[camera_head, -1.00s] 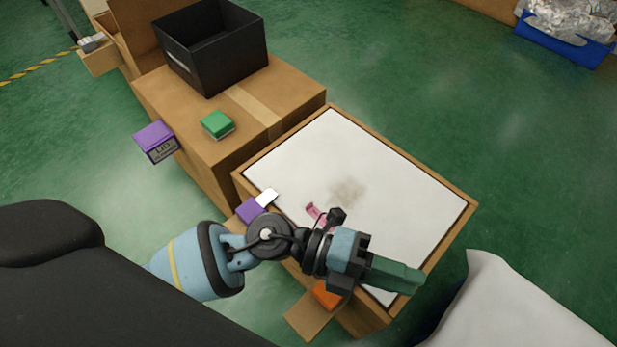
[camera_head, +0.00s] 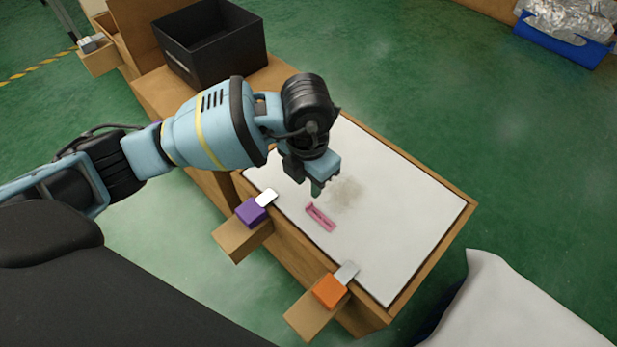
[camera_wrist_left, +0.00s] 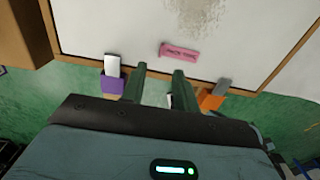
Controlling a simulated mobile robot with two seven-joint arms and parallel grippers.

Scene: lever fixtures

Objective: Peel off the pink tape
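The pink tape (camera_head: 321,217) is a short strip lying on the white board (camera_head: 415,215). Its end toward the far left looks slightly raised. It also shows in the left wrist view (camera_wrist_left: 179,51), with unreadable dark marks. My left gripper (camera_head: 317,192) is above the board, just beyond the tape in the head view. In the left wrist view its two green fingers (camera_wrist_left: 157,75) are apart with nothing between them, and the tape is ahead of the fingertips. My right gripper is not in view.
A purple block (camera_head: 250,212) with a white tab and an orange block (camera_head: 329,291) with a grey tab sit at the board's near edge on cardboard ledges. A black bin (camera_head: 213,50) stands on the box behind. A brownish smudge (camera_head: 347,194) marks the board.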

